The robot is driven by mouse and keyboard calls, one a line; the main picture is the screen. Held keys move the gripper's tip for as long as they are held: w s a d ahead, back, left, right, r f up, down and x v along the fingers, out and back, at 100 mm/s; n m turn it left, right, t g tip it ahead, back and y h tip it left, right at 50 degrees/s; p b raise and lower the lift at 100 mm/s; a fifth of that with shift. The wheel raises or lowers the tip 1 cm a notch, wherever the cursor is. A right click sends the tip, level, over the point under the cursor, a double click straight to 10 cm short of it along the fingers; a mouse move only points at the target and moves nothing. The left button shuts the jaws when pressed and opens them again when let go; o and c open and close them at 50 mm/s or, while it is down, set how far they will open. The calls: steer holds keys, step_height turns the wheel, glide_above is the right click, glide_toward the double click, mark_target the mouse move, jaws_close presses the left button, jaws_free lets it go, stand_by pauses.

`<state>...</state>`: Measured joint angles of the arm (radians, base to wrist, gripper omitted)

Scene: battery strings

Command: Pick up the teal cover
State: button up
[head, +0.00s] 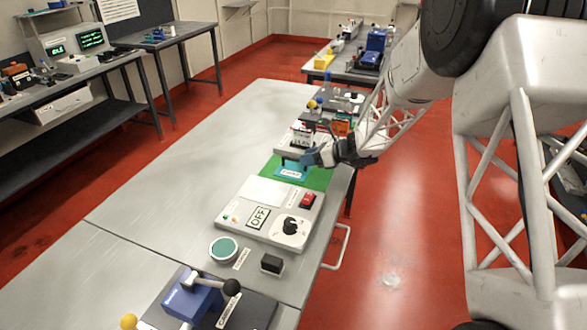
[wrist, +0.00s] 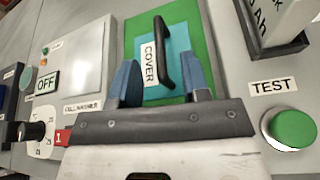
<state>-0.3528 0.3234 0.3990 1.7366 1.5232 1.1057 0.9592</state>
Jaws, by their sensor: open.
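The teal cover (wrist: 177,42) lies on a green mat (wrist: 199,25). It has a black handle and a white label reading COVER. In the head view, the teal cover (head: 291,171) is partly hidden by my gripper (head: 309,160), which is just above it. In the wrist view, my gripper (wrist: 158,82) has its two blue fingers apart, one on each side of the cover's near part. The black handle runs between them, toward the right finger. I cannot tell whether a finger touches the handle.
A control panel with an OFF display (head: 258,218) and a dial stands beside the mat. A green TEST button (wrist: 291,129) is on the other side. A holder with upright pieces (head: 302,140) stands behind the mat. The table's left half (head: 190,160) is clear.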

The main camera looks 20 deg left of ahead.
mark_target(293, 166)
steer(key=shift+x, duration=2.05)
jaws_close()
